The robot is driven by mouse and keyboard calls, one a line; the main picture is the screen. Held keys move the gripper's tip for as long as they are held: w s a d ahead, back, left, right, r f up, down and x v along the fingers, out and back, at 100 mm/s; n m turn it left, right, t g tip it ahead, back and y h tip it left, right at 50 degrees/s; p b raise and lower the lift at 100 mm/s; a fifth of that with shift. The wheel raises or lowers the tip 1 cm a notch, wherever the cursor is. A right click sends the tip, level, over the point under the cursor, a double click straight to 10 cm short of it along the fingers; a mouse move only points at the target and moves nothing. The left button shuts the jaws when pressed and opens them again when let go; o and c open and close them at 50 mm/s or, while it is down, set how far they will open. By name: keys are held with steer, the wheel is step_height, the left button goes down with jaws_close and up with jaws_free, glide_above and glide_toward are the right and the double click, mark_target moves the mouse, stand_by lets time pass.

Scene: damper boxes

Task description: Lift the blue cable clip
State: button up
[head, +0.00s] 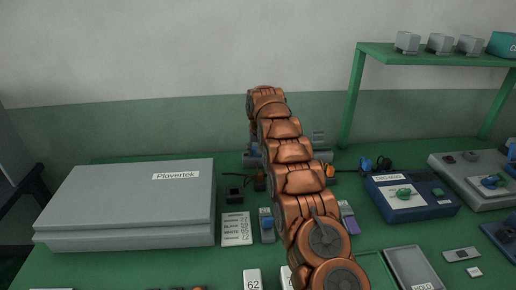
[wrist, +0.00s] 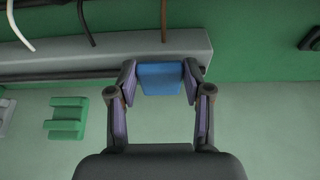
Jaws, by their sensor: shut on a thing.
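The blue cable clip (wrist: 160,79) is a small blue block in the middle of the wrist view. My gripper (wrist: 160,84) has one finger on each side of it, with the fingertips closed on its sides. The clip is in front of a long grey bar (wrist: 62,62), partly overlapping it in the picture; I cannot tell whether they touch. In the head view my copper arm hides the gripper and the held clip.
A green clip (wrist: 67,118) lies left of my gripper, and several cables cross the bar. In the head view, a grey Plovertek box (head: 130,205) stands left, a blue device (head: 410,199) right. A green shelf (head: 430,57) rises at the back right.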

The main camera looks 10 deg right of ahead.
steer(key=shift+w+d+r+p, duration=0.15)
steer(key=shift+r+p, duration=0.15)
steer(key=shift+p, duration=0.65)
steer(key=shift+w+r+p, duration=0.15)
steer(key=shift+r+p, duration=0.15)
steer(key=shift+p, duration=0.65)
steer(key=shift+g+p, duration=0.3)
steer(key=shift+p, duration=0.15)
steer(key=p, duration=0.4)
steer(key=shift+g+p, duration=0.3)
steer(key=shift+p, duration=0.45)
steer(key=shift+s+f+p, duration=0.2)
steer(key=shift+f+p, duration=0.05)
steer(key=shift+p, duration=0.4)
steer(key=shift+s+f+g, duration=0.1)
steer(key=shift+g, duration=0.2)
steer(key=o, duration=1.2)
steer(key=shift+c, duration=0.2)
